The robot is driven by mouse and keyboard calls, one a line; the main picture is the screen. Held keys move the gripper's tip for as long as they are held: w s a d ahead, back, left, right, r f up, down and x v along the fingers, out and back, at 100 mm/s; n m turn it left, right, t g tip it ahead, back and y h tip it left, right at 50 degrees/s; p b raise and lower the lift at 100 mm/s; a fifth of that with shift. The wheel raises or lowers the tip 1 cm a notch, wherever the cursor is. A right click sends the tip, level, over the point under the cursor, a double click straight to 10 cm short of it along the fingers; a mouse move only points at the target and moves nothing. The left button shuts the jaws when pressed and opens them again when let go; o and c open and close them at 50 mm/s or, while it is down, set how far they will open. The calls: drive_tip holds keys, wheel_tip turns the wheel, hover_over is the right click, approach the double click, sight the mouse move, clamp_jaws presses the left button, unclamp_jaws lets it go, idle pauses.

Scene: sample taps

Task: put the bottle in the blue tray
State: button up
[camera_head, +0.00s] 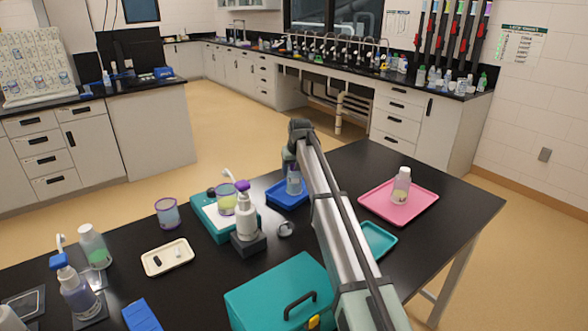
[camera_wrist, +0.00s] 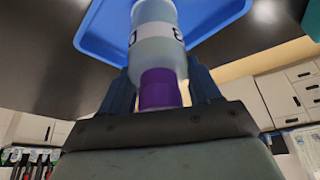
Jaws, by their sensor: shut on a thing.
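The bottle (camera_wrist: 158,42) is pale and translucent, with a white lettered band and a purple cap. In the wrist view my gripper (camera_wrist: 160,92) is shut around its cap end. In the head view the bottle (camera_head: 294,182) looks upright over the blue tray (camera_head: 274,194), beneath my gripper (camera_head: 290,160), which is partly hidden by my arm. The blue tray also fills the top of the wrist view (camera_wrist: 98,28), behind the bottle. I cannot tell whether the bottle's base touches the tray floor.
A pink tray (camera_head: 420,208) with a white-capped bottle (camera_head: 401,186) stands right. A teal tray (camera_head: 376,240) lies beside my arm. A teal case (camera_head: 272,296) stands in front. A purple-topped dispenser (camera_head: 246,218) and a scale (camera_head: 212,218) with a beaker stand left of the blue tray.

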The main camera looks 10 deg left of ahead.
drive_tip(key=o, duration=1.6)
drive_tip(key=shift+f, duration=0.1)
drive_tip(key=v, duration=1.2)
